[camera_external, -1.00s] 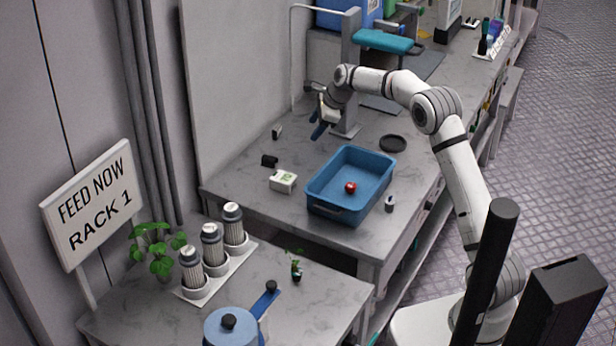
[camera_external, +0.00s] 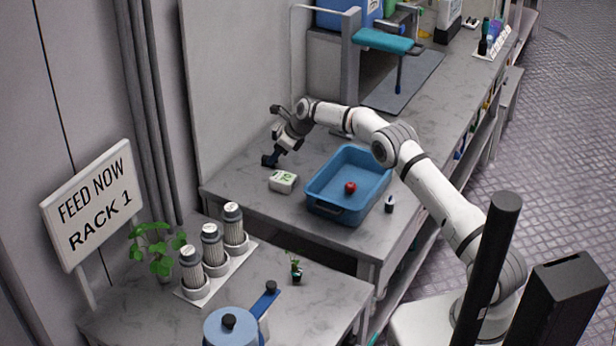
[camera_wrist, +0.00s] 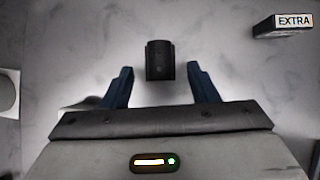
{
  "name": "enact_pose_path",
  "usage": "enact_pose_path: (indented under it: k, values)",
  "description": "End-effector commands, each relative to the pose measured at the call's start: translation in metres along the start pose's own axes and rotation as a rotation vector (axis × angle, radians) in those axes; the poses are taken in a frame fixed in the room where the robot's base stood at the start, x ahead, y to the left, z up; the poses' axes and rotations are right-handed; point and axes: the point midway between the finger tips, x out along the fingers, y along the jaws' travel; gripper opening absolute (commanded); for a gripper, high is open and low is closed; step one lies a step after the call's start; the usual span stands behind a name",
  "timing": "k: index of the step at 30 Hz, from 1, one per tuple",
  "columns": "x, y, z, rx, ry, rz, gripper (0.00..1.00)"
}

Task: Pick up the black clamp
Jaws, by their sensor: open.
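The black clamp (camera_wrist: 160,60) shows in the wrist view as a small dark block with a notched top edge. It lies on the grey marbled tabletop, just ahead of my gripper (camera_wrist: 158,70) and roughly centred between its two blue fingers. The fingers are open, with a gap on each side of the clamp.
A blue bin (camera_external: 322,205) with a red fruit (camera_external: 350,187) stands to the right. A dark block labelled EXTRA (camera_wrist: 283,26) lies at the wrist view's upper right. The wall borders the table's left side.

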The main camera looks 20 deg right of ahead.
Motion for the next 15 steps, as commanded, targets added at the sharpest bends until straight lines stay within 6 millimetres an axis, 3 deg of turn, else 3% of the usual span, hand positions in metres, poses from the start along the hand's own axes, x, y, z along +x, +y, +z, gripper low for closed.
enact_pose_path:
  k: [6,15]
  values:
    - [0.02,0.001,0.0,0.0,0.001,0.0,0.53]
    - [0.022,0.0,0.0,0.0,0.0,0.0,0.53]
